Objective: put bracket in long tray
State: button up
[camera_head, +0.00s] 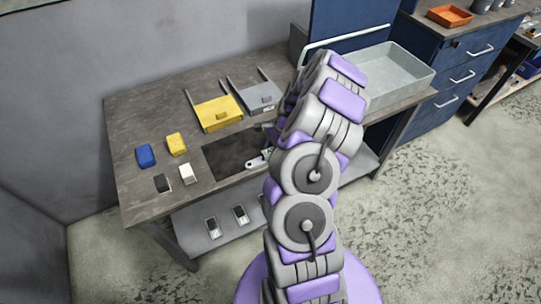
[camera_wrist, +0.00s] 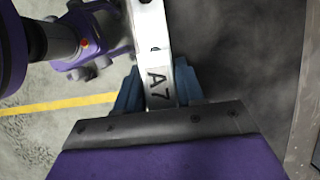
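The bracket (camera_wrist: 152,35) is a pale metal strip marked "A7" in the wrist view. It runs from between my fingers to the top edge of the picture, where it is cut off. My gripper (camera_wrist: 158,88) has blue fingers on both sides of the bracket and is shut on it. In the head view a pale metal end with a dark hole, likely the bracket (camera_head: 258,160), shows beside my arm over the dark mat (camera_head: 225,157). My arm hides the gripper there. A long grey tray (camera_head: 412,82) stands at the bench's right end, partly behind my arm.
A yellow drawer-like bin (camera_head: 215,107) and a grey one (camera_head: 262,92) stand at the bench's back. A blue block (camera_head: 145,155), a yellow block (camera_head: 176,144), a dark piece (camera_head: 163,183) and a white piece (camera_head: 187,174) lie left. Blue cabinets (camera_head: 440,70) stand right.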

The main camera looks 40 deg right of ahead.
grip_shut()
